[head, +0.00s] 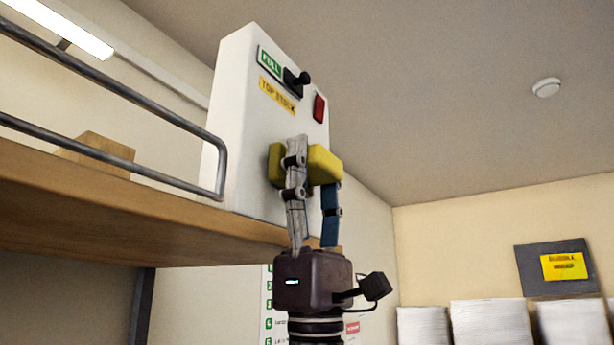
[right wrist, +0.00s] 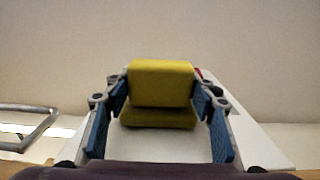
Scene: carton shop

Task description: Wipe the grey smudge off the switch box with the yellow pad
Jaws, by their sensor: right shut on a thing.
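The switch box (head: 239,130) is a tall white box standing on a wooden shelf. It carries a green label, a black knob, a yellow label and a red switch on its front. My right gripper (head: 309,168) is shut on the yellow pad (head: 326,163), held in front of the lower part of the box face. In the right wrist view the pad (right wrist: 160,84) sits between both fingers, with the white box (right wrist: 252,132) behind it. I cannot tell whether the pad touches the box. No grey smudge shows; the pad and gripper hide part of the face. My left gripper is out of view.
The wooden shelf (head: 120,222) has a grey metal rail (head: 110,84) along its left part. A wooden block (head: 98,154) lies behind the rail. Stacks of white sheets (head: 490,325) stand at the lower right. The space right of the box is open.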

